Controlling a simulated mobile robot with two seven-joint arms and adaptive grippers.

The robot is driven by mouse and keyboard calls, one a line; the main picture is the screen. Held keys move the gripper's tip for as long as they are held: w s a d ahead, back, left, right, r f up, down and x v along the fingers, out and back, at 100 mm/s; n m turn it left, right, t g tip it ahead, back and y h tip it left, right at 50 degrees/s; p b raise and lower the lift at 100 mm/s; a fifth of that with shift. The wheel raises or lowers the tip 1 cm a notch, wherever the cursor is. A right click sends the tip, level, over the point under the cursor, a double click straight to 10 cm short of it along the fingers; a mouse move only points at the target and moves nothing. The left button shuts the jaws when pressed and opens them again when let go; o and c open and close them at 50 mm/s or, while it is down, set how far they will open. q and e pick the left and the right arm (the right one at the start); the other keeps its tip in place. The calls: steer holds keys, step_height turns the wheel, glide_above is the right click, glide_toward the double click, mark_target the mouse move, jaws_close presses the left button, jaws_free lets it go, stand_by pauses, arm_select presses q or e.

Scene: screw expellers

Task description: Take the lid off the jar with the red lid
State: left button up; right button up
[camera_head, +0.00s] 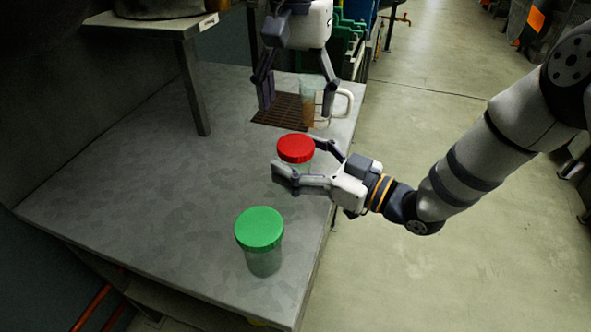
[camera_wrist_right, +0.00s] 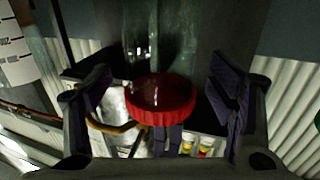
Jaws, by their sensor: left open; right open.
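The jar with the red lid (camera_head: 295,149) stands on the grey table, its clear body mostly hidden behind my right gripper. The red lid sits on top of it. My right gripper (camera_head: 298,156) is open, coming in from the right, with a finger on either side of the jar near lid height. In the right wrist view the red lid (camera_wrist_right: 161,99) lies between the two spread fingers (camera_wrist_right: 160,90), with gaps on both sides. My left gripper (camera_head: 298,110) is open and points down behind the jar, over the table's far end.
A jar with a green lid (camera_head: 260,229) stands nearer the front edge. A clear jug (camera_head: 308,103) with brownish contents and a pale handle is by my left gripper's fingers, at a dark grate (camera_head: 279,112). A raised shelf's leg (camera_head: 192,88) stands left. The table's left part is clear.

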steer(key=shift+w+a, duration=0.25)
steer(key=shift+a, duration=0.15)
steer(key=c, duration=1.7)
steer(key=o, duration=1.5)
steer(key=shift+o, duration=0.2)
